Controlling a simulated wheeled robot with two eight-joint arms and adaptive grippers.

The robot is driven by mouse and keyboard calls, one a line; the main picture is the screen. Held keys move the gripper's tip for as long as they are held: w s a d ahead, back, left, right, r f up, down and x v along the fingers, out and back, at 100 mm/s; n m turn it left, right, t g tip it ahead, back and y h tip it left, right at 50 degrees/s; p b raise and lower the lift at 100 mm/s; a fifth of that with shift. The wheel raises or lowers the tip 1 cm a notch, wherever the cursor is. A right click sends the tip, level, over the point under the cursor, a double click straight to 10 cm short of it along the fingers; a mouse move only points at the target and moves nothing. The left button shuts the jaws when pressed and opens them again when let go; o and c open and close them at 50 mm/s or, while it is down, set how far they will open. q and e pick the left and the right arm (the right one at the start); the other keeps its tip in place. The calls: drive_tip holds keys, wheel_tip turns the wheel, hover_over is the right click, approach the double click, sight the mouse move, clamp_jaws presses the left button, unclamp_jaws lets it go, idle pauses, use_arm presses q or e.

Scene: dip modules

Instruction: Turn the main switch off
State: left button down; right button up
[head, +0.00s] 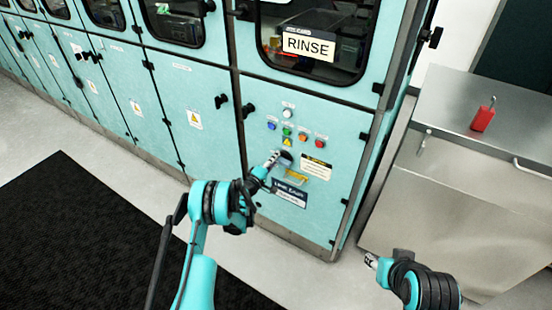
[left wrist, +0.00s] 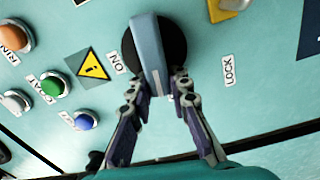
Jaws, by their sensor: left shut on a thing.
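The main switch (left wrist: 150,45) is a dark round rotary switch with a grey-blue handle on the teal cabinet panel. In the left wrist view its handle stands nearly upright in the picture, leaning slightly, between the ON label (left wrist: 117,64) and the LOCK label (left wrist: 229,70). My left gripper (left wrist: 165,85) has its two fingers on either side of the handle's lower end and is shut on it. In the head view my left gripper (head: 272,160) reaches the panel and partly hides the switch. My right gripper (head: 371,261) hangs at the lower right, away from the panel; its fingers are too small to judge.
Coloured buttons (left wrist: 55,85) and a yellow warning triangle (left wrist: 94,66) sit beside the switch. A cabinet door with a RINSE sign (head: 308,44) is above. A steel bench (head: 455,185) with a red block (head: 482,120) stands right. A black mat (head: 75,235) lies on the floor.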

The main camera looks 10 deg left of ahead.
use_arm(q)
drive_tip(key=shift+f+n, duration=0.2)
drive_tip(key=shift+n, duration=0.6)
drive_tip(key=c, duration=1.4)
unclamp_jaws()
drive_tip(key=v, duration=0.7)
drive_tip(key=shift+s, duration=0.2)
